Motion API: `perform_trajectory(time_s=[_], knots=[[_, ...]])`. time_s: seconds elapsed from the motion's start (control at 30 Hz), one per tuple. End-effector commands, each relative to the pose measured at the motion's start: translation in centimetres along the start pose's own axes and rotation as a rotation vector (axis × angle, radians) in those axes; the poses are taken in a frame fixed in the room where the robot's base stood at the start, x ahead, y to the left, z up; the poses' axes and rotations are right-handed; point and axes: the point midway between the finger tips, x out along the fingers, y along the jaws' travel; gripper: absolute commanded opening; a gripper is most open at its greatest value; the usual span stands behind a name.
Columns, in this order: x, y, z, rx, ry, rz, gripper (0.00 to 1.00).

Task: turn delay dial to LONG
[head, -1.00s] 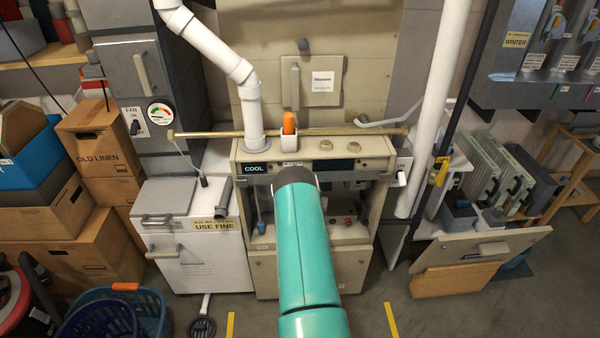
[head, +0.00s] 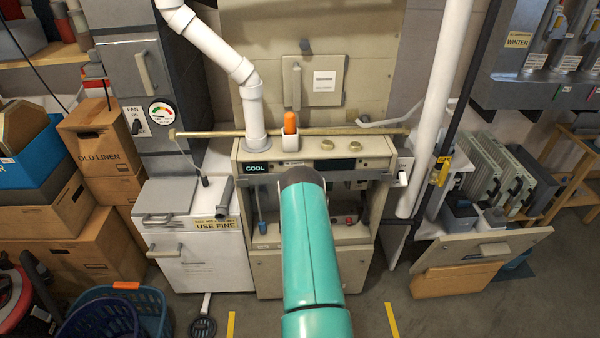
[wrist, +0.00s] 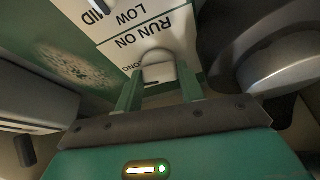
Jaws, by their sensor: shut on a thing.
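In the wrist view my gripper (wrist: 158,88) has its two green fingers closed on a small rounded light-grey knob, the delay dial (wrist: 157,57). The dial sits at the edge of a white label plate (wrist: 140,30) with upside-down lettering: "RUN ON", "LOW", a cut-off "MID", and a partly covered "ONG" beside the dial. Any pointer on the dial is not clear. In the head view my teal arm reaches into the open front of the beige furnace cabinet (head: 262,262). It hides my gripper and the dial there.
A dark rounded part (wrist: 275,60) is close to the right of my fingers in the wrist view, and a grey box-like part (wrist: 35,95) is at the left.

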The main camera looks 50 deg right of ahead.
Motion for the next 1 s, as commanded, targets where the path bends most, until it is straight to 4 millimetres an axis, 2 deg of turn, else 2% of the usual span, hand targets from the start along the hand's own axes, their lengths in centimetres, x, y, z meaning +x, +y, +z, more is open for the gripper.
perform_trajectory(time_s=[0.03,0.47,0.5,0.6,0.87,1.0], knots=[[0.5,-0.1,-0.4,0.008,0.008,0.001,0.16],[0.6,-0.1,-0.4,0.019,0.008,0.005,0.16],[0.6,-0.1,-0.4,0.019,0.008,0.005,0.42],[0.4,-0.1,-0.3,0.018,0.006,0.005,0.6],[0.1,-0.1,-0.1,0.017,0.003,0.005,0.6],[-1.0,-0.1,-0.1,0.017,0.0,0.006,0.6]])
